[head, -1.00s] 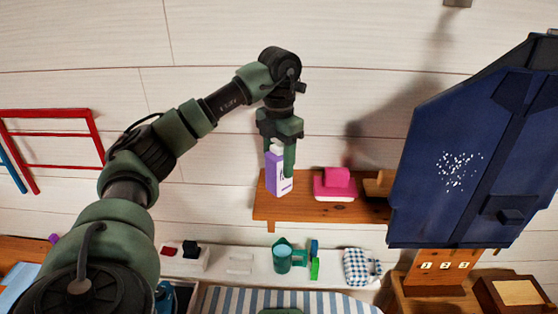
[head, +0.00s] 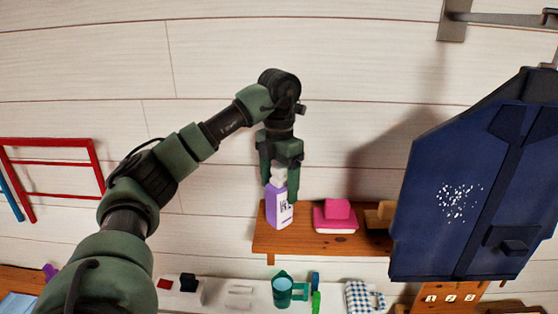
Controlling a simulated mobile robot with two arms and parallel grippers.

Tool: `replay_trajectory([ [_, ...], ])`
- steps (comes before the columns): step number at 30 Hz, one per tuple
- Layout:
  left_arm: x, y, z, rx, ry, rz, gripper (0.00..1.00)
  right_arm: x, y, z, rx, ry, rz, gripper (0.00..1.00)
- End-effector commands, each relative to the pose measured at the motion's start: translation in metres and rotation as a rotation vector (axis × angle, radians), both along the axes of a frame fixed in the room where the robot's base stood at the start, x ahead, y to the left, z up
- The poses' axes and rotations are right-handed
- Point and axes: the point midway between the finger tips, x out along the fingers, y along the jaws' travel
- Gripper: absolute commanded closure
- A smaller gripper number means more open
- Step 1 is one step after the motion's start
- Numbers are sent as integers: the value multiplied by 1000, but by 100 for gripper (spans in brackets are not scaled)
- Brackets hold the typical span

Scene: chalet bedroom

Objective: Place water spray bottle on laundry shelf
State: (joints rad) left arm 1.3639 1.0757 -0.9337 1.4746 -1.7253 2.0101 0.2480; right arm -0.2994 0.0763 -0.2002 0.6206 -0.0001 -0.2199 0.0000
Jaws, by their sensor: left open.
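The water spray bottle (head: 277,207), purple with a white label and pale top, stands upright on the left part of the wooden laundry shelf (head: 330,244). My left gripper (head: 279,188) points down from above with its fingers open around the bottle's top. One finger covers part of the bottle's upper right side. I cannot tell whether the fingers touch it. My right gripper is not in view.
Pink folded cloths (head: 336,215) and a wooden item (head: 379,214) sit on the shelf to the right. Below is a white ledge with a teal watering can (head: 283,290). A red rack (head: 50,165) hangs left.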

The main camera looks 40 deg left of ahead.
Motion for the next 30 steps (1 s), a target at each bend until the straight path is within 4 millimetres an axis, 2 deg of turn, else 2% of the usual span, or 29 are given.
replay_trajectory([
  [1, 1, 0, 10, 1, -5, 0, 28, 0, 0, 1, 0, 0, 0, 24],
  [5, 1, 0, 29, 0, -6, 2, 28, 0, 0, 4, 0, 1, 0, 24],
  [18, 1, 0, 78, 1, -4, 0, 28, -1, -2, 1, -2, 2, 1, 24],
  [24, 0, -1, 92, 1, -2, -1, 28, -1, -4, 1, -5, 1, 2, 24],
  [30, 0, 0, 96, 0, 0, -1, 28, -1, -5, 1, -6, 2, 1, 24],
])
